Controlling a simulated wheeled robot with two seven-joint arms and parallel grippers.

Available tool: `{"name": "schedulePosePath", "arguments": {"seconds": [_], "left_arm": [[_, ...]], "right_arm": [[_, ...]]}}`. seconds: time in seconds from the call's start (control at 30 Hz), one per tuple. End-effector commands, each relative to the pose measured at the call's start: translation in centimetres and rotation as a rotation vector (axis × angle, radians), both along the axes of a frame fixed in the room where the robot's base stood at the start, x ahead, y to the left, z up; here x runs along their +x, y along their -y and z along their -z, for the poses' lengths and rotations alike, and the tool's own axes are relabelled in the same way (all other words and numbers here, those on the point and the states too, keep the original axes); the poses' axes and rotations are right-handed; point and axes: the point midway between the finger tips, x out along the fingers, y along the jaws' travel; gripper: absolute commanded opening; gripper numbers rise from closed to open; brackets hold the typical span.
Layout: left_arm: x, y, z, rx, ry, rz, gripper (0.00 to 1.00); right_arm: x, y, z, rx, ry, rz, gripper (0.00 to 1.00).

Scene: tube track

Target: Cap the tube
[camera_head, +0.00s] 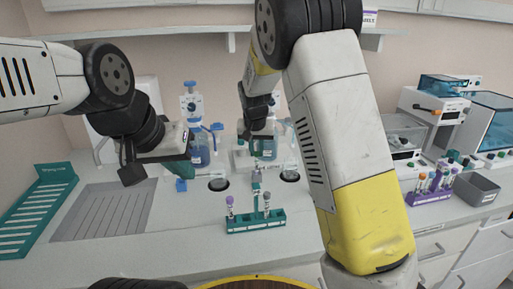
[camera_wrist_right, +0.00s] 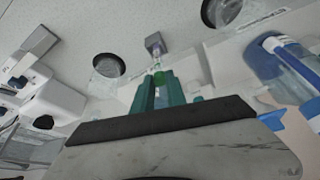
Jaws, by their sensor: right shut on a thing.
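My right gripper (camera_head: 258,146) points down over the middle of the bench, shut on a small clear tube-like piece. In the right wrist view, this piece (camera_wrist_right: 158,62) shows greenish between my teal fingertips (camera_wrist_right: 158,88). A small grey block or holder (camera_wrist_right: 154,42) lies just beyond it; I cannot tell whether they touch. My left gripper (camera_head: 176,166) hangs above the bench at the left; its finger gap is hidden. A teal rack (camera_head: 255,224) stands at the front, holding a purple-capped tube (camera_head: 230,205) and a grey-capped tube (camera_head: 267,203). No loose cap is clearly visible.
A blue-topped bottle (camera_head: 200,152) stands behind my left gripper. A purple rack (camera_head: 428,196) and a grey bin (camera_head: 476,188) stand at the right. A grey mat (camera_head: 102,212) lies at the left.

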Motion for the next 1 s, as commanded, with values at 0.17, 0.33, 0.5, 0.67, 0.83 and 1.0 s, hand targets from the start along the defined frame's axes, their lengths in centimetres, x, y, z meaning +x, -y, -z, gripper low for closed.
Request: {"name": "schedulePosePath", "arguments": {"seconds": [0.17, 0.33, 0.5, 0.67, 0.83, 1.0], "left_arm": [[0.0, 0.0, 0.0, 0.0, 0.0, 0.0, 0.0], [0.0, 0.0, 0.0, 0.0, 0.0, 0.0, 0.0], [0.0, 0.0, 0.0, 0.0, 0.0, 0.0, 0.0], [0.0, 0.0, 0.0, 0.0, 0.0, 0.0, 0.0], [0.0, 0.0, 0.0, 0.0, 0.0, 0.0, 0.0], [0.0, 0.0, 0.0, 0.0, 0.0, 0.0, 0.0]], "right_arm": [[0.0, -0.02, -0.01, 0.0, 0.0, -0.001, 0.0], [0.0, -0.01, 0.08, 0.0, 0.0, -0.001, 0.0], [0.0, -0.03, 0.07, 0.0, 0.0, -0.001, 0.0], [-0.01, -0.04, 0.12, 0.0, 0.0, -0.001, 0.0], [-0.01, -0.05, 0.31, 0.0, 0.0, -0.001, 0.0], [-0.02, -0.05, 0.55, 0.0, 0.0, -0.001, 0.0]]}}
